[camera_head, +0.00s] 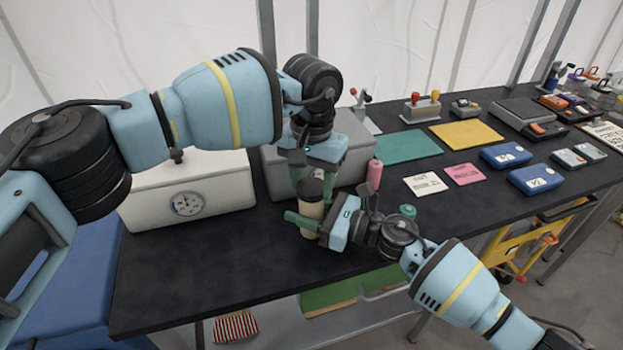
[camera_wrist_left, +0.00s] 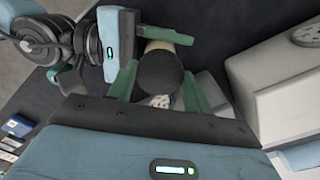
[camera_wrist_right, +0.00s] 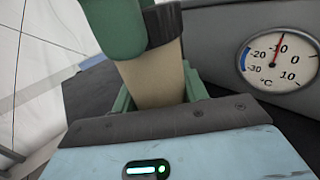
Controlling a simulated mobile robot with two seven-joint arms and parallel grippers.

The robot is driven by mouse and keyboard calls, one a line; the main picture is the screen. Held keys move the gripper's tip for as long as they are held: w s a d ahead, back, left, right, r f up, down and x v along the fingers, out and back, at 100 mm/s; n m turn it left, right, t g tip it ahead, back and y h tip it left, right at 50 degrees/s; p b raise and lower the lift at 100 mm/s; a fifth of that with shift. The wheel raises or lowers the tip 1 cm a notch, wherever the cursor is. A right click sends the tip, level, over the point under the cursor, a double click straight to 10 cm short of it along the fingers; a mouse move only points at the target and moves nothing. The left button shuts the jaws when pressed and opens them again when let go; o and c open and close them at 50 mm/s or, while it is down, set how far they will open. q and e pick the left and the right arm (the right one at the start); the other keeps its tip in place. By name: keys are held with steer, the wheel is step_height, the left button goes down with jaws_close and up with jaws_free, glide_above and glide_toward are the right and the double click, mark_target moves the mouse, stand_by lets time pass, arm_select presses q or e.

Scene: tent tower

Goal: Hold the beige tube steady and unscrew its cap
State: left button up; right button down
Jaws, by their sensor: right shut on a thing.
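The beige tube (camera_head: 310,210) stands upright near the front of the dark table, its black cap (camera_head: 311,189) on top. My right gripper (camera_head: 308,219) is shut on the tube's body from the right; its green fingers flank the beige tube (camera_wrist_right: 158,78) in the right wrist view. My left gripper (camera_head: 313,180) points down from above, its green fingers on either side of the cap. In the left wrist view the round cap (camera_wrist_left: 160,72) lies between the spread fingers, with a small gap visible. A left finger partly hides the cap (camera_wrist_right: 163,22) in the right wrist view.
Table space is clear at front left.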

arm_select(q)
steer(key=shift+c, duration=1.1)
steer(key=n, duration=0.7)
steer(key=shift+n, duration=0.3)
steer(key=n, duration=0.4)
steer(key=shift+n, duration=0.3)
steer(key=n, duration=0.3)
steer(key=shift+a, duration=0.1)
steer(key=n, duration=0.4)
steer(key=shift+n, duration=0.3)
steer(key=n, duration=0.3)
steer(key=shift+r, duration=0.1)
steer(key=n, duration=0.4)
steer(key=shift+n, duration=0.3)
arm_select(e)
steer(key=shift+d, duration=0.1)
arm_select(q)
steer(key=n, duration=2.6)
steer(key=shift+r+n, duration=0.1)
steer(key=shift+n, duration=0.2)
